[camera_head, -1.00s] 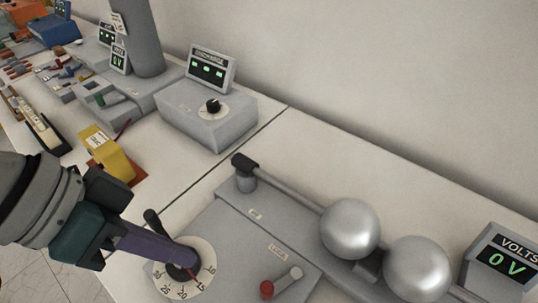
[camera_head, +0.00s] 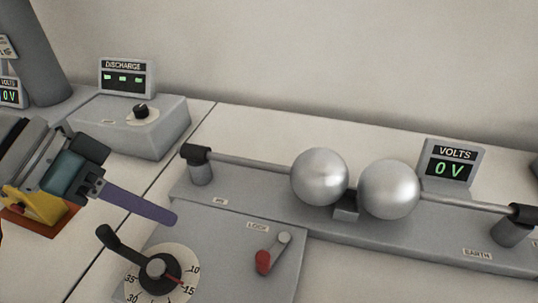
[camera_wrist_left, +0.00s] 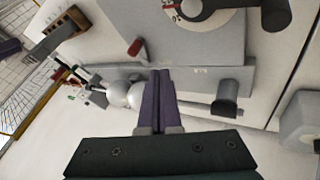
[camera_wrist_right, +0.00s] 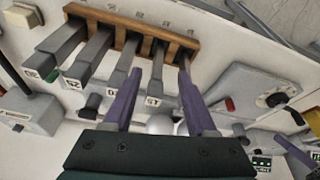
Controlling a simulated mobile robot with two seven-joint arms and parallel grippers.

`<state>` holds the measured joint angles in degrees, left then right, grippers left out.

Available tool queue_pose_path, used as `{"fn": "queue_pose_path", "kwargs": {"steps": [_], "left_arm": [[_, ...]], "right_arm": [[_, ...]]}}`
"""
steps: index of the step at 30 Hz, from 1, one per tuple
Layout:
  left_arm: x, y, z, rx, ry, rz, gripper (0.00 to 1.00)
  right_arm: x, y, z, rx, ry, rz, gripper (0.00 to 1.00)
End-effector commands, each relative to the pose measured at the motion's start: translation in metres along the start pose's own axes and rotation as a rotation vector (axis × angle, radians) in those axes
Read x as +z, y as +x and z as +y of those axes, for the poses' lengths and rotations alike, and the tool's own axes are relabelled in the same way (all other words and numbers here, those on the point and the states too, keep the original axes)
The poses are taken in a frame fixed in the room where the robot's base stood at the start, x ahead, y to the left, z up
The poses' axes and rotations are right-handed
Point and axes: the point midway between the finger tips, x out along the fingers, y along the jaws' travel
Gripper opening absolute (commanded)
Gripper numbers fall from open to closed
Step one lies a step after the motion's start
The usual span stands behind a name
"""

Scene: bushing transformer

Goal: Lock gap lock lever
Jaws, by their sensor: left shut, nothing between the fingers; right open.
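The lock lever (camera_head: 273,253) has a grey pivot and a red end and sits beside the LOCK label on the grey sphere-gap base (camera_head: 340,225). Its red end points down and slightly left. In the left wrist view the red end (camera_wrist_left: 136,47) shows left of the fingers. My left gripper (camera_head: 174,219) is shut and empty, above the base's left part, left of the lever and above the dial (camera_head: 160,277) with its black crank. My right gripper is not in the head view; in its wrist view its fingers (camera_wrist_right: 152,103) are apart and empty.
Two metal spheres (camera_head: 319,177) stand on the base behind the lever. A VOLTS display (camera_head: 452,167) reads 0 V. A DISCHARGE box (camera_head: 130,125) stands at the back left. A wooden rack (camera_wrist_right: 140,35) with several grey bars shows in the right wrist view.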

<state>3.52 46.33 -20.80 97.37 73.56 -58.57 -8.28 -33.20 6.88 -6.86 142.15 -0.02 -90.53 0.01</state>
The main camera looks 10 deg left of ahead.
Motion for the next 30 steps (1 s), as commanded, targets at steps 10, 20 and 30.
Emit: {"fn": "queue_pose_path", "kwargs": {"steps": [10,20,30], "left_arm": [[0.0,0.013,0.001,0.002,-0.001,0.001,0.0],[0.0,0.081,0.001,0.003,-0.001,-0.002,0.0],[-0.001,0.113,0.031,0.002,0.002,-0.002,0.0]], "right_arm": [[0.0,0.0,0.0,0.001,-0.001,0.0,0.57],[0.002,0.006,0.0,0.001,-0.002,-0.001,0.57],[-0.003,-0.011,0.001,0.001,-0.002,-0.002,0.57]]}}
